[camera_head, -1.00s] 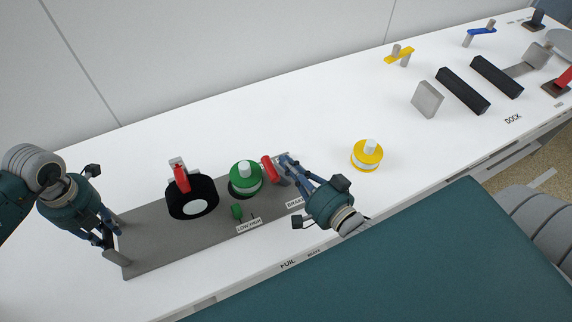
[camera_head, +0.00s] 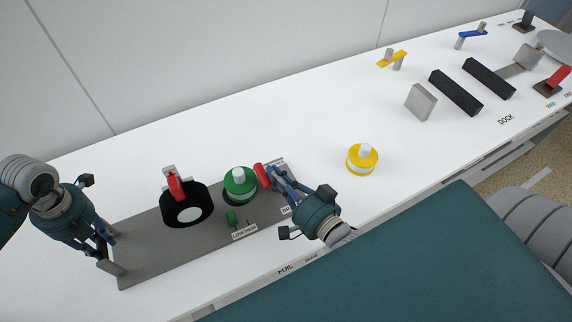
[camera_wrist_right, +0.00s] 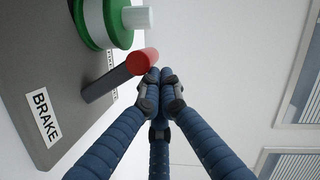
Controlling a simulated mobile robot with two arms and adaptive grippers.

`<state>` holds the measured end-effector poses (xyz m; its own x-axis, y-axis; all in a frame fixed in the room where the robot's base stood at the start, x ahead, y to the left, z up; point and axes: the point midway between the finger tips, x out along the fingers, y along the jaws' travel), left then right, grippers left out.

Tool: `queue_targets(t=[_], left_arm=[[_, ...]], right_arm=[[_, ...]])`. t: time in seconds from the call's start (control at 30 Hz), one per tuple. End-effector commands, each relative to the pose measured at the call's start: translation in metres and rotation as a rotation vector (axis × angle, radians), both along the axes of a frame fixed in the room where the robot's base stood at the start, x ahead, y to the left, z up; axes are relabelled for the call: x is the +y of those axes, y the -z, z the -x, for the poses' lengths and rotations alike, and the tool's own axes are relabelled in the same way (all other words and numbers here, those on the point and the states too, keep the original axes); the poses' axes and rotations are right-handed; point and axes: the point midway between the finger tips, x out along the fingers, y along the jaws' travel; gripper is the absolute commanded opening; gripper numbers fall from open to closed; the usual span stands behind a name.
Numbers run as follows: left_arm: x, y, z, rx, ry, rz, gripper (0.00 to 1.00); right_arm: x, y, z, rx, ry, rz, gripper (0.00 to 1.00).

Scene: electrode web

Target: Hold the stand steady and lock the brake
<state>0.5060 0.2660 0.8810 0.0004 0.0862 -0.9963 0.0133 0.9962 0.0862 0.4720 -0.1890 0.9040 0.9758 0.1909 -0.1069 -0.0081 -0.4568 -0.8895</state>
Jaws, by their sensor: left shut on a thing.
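The stand is a long grey plate (camera_head: 150,252) on the white table in the head view. It carries a green spool (camera_head: 239,186) and a black roll with a red lever (camera_head: 173,186). The red-ended brake lever (camera_head: 262,175) is at its right end; it also shows in the right wrist view (camera_wrist_right: 142,60), leaning, near the BRAKE label (camera_wrist_right: 43,115). My left gripper (camera_head: 106,247) is shut on the upright tab (camera_head: 111,268) at the stand's left end. My right gripper (camera_wrist_right: 160,78) has its fingers together, empty, tips beside the red end; contact is unclear.
A yellow spool (camera_head: 362,158) stands to the right. Farther right are a grey block (camera_head: 420,102) and black bars (camera_head: 456,92). The table behind the stand is clear.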

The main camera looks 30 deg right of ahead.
Motion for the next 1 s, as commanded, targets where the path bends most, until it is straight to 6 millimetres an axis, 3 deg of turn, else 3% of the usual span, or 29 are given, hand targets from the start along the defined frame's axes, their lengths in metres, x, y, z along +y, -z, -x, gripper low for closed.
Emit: queue_targets(t=[0.13, 0.3, 0.4, 0.63, 0.8, 1.0], left_arm=[[-0.008, -0.001, 0.000, -0.003, 0.005, 0.016, 0.00], [-0.007, -0.001, -0.001, -0.003, 0.005, 0.014, 0.00], [-0.006, -0.001, -0.001, -0.003, 0.004, 0.013, 0.00], [-0.005, -0.001, 0.000, -0.002, 0.004, 0.011, 0.00], [-0.005, -0.001, 0.000, -0.003, 0.004, 0.009, 0.00], [-0.004, -0.001, 0.000, -0.002, 0.003, 0.008, 0.00]], right_arm=[[-0.006, -0.003, 0.002, 0.006, -0.008, -0.001, 0.00], [-0.037, -0.022, 0.002, -0.001, -0.003, 0.004, 0.00], [-0.039, -0.021, 0.031, 0.008, -0.002, -0.001, 0.00], [-0.049, -0.027, 0.077, 0.005, 0.000, 0.001, 0.00], [-0.053, -0.031, 0.094, 0.001, 0.000, 0.000, 0.00], [-0.054, -0.032, 0.099, -0.002, 0.001, 0.000, 0.00]])
